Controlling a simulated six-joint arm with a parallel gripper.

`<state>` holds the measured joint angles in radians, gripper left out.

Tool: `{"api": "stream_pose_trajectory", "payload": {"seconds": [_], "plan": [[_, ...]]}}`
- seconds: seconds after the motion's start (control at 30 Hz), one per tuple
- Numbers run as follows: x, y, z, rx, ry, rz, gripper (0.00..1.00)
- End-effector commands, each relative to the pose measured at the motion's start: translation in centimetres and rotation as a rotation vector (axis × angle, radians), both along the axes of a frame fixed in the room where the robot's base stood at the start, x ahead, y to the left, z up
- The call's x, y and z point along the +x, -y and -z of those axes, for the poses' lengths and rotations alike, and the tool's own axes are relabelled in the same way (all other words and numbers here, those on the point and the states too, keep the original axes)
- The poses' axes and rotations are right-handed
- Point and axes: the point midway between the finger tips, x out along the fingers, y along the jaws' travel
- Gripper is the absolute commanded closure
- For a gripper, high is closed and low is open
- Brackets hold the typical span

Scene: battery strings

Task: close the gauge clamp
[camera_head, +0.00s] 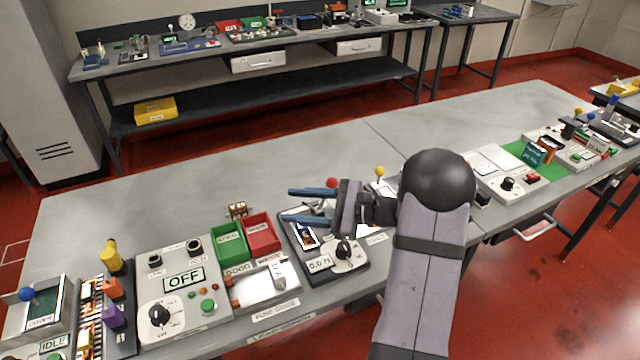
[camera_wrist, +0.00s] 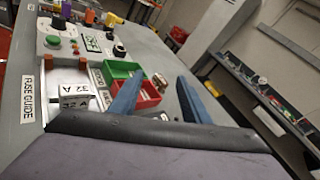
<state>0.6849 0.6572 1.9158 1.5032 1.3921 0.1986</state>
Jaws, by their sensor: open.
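The gauge unit (camera_head: 325,272) is a dark-based device with a black dial and a display reading 0.0 N, on the near bench in the head view. A red ball knob (camera_head: 331,183) shows just behind my gripper; I cannot tell whether it belongs to the gauge clamp. My gripper (camera_head: 289,205) is above the far part of the gauge unit, its two blue fingers apart and pointing left, with nothing between them. It also shows in the wrist view (camera_wrist: 159,80). The clamp's own state is hidden behind my gripper.
Left of the gauge stand a green bin (camera_head: 229,243), a red bin (camera_head: 263,234) and a fuse guide (camera_head: 262,286). A panel reading OFF (camera_head: 183,300) is further left. A yellow ball knob (camera_head: 380,172) is right of my gripper.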

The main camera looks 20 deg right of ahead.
Motion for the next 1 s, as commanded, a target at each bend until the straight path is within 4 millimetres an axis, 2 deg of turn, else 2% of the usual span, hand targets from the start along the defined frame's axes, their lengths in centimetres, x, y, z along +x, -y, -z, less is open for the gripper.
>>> {"api": "stream_pose_trajectory", "payload": {"seconds": [0.03,0.1,0.2,0.27,0.47,0.67,1.0], "plan": [[1.1,3.0,0.2,0.066,0.029,0.087,0.57],[2.3,6.4,-0.4,0.142,0.074,0.187,0.57],[3.0,10.5,-0.9,0.221,0.128,0.294,0.57],[3.2,12.4,-1.2,0.253,0.157,0.342,0.57],[2.5,13.3,1.1,0.256,0.048,0.368,0.57],[2.7,13.1,1.4,0.255,0.037,0.366,0.57],[6.0,11.2,1.2,0.254,0.038,0.362,0.57]]}}
